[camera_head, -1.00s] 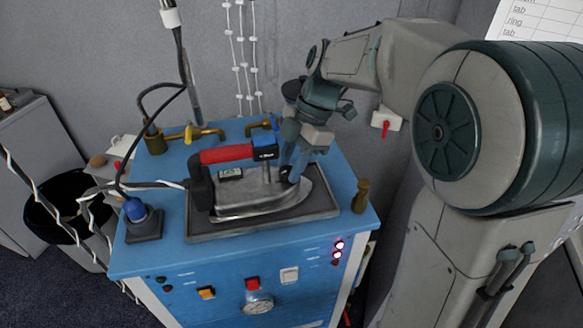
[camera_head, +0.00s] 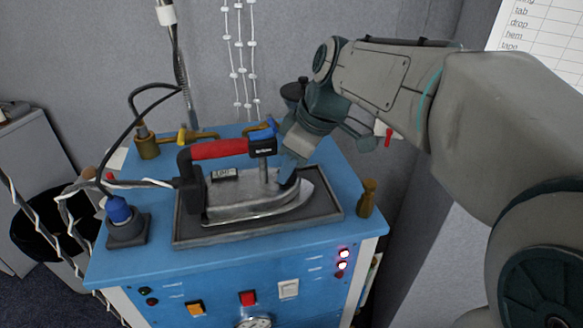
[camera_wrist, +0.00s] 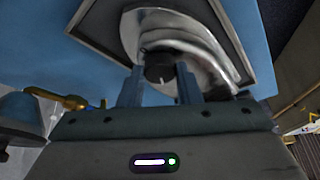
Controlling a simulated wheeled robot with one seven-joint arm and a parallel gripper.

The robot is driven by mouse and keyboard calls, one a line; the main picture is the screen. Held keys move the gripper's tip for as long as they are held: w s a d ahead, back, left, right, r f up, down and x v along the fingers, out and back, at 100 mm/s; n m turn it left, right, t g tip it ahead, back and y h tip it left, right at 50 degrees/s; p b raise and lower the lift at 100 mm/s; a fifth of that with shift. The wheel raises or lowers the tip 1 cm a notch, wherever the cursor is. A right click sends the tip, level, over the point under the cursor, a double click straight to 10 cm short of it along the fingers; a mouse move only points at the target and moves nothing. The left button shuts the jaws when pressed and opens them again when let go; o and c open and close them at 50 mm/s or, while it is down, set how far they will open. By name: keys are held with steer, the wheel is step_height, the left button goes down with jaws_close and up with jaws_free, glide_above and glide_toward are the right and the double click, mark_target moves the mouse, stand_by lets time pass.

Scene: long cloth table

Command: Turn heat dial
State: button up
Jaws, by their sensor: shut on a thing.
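The steam iron (camera_head: 240,190) rests on a dark tray-like pad on the blue cabinet. It has a silver body and a red handle (camera_head: 219,149). My gripper (camera_head: 289,170) reaches down from the right at the front part of the iron. In the wrist view a dark round dial (camera_wrist: 159,69) with a light mark sits on the iron, between the two fingers of my gripper (camera_wrist: 160,82). My gripper is shut on the dial. In the head view the fingers mostly hide the dial.
The pad (camera_head: 200,238) has a raised rim around the iron. A brass-coloured peg (camera_head: 367,198) stands right of it. A blue-topped fitting (camera_head: 120,220) and cables are at left. Brass pipes (camera_head: 190,136) are behind. Buttons and lit red lamps (camera_head: 343,260) are on the front panel.

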steer(key=shift+s+a+m+t+h+b, duration=0.15)
steer(key=shift+m+t+h+b, duration=0.25)
steer(key=shift+m, duration=1.1)
steer(key=o, duration=1)
steer(key=v, duration=1.4)
steer(key=shift+s+f+p, duration=0.1)
steer(key=shift+s+p, duration=0.05)
steer(key=shift+p, duration=0.15)
steer(key=shift+f, duration=0.1)
